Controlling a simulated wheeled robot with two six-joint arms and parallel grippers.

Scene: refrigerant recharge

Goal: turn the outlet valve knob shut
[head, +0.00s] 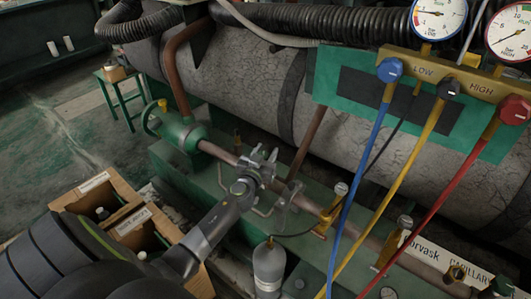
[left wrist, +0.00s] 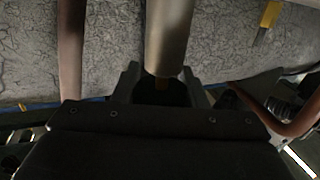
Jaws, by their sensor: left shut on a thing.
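My left gripper (head: 272,177) comes in from the lower left in the head view and is at the brown pipe (head: 220,153), to the right of the green valve body (head: 182,132). It is shut on the outlet valve knob, which its fingers and wrist hide in the head view. The left wrist view shows the dark gripper (left wrist: 162,92) with a grey-brown metal cylinder (left wrist: 170,38) running up from between its fingers. How far the knob is turned cannot be told. My right gripper is not in view.
A green handwheel (head: 150,118) is left of the valve body. Blue (head: 358,165), yellow (head: 398,190) and red (head: 450,200) hoses hang from the gauge manifold at right. A grey bottle (head: 268,265) stands below the gripper. Cardboard boxes (head: 100,195) are at lower left.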

